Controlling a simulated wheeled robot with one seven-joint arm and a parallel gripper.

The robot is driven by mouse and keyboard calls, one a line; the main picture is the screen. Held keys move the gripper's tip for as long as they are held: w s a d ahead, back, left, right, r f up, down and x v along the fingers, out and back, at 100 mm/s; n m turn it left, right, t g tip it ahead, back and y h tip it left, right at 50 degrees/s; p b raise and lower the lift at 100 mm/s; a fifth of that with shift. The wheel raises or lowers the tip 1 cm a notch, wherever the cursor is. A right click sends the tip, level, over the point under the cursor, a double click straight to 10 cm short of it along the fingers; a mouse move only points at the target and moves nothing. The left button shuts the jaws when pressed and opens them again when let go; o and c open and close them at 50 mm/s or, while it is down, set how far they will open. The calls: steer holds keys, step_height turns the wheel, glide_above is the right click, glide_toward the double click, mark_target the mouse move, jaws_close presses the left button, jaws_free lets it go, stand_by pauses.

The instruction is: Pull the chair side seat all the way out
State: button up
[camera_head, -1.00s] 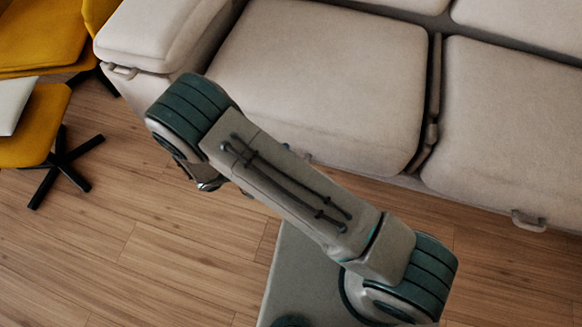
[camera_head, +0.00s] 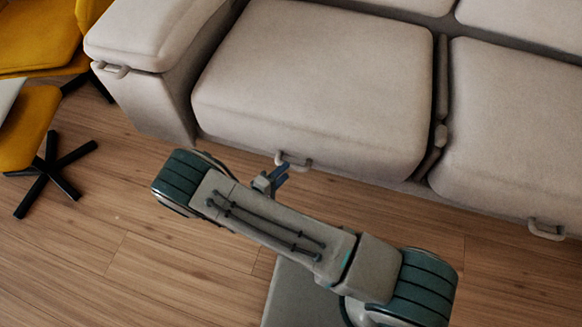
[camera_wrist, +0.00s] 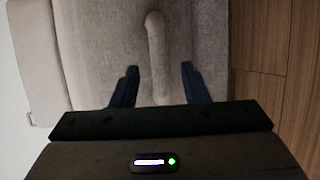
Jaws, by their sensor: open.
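The chair side seat (camera_head: 310,85) is the beige left seat cushion of the sofa, nearest the yellow chairs. A small beige handle (camera_head: 293,161) sits on its lower front edge. My gripper (camera_head: 277,176) is just in front of this handle, partly hidden by my arm. In the wrist view my gripper (camera_wrist: 159,78) has its two dark fingers apart with nothing held. A pale upright bar, seemingly the handle (camera_wrist: 155,45), lies ahead in line with the gap between the fingers. I cannot tell how far off it is.
The right seat (camera_head: 520,120) has its own handle (camera_head: 546,230). The left armrest (camera_head: 150,35) also has a handle (camera_head: 110,68). Yellow chairs (camera_head: 28,125) with black legs stand at the left. The wooden floor (camera_head: 90,235) before the sofa is clear at left.

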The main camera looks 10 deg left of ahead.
steer(key=b+x, duration=0.1)
steer(key=x, duration=0.3)
steer(key=shift+w+d, duration=0.2)
steer(key=shift+w, duration=0.15)
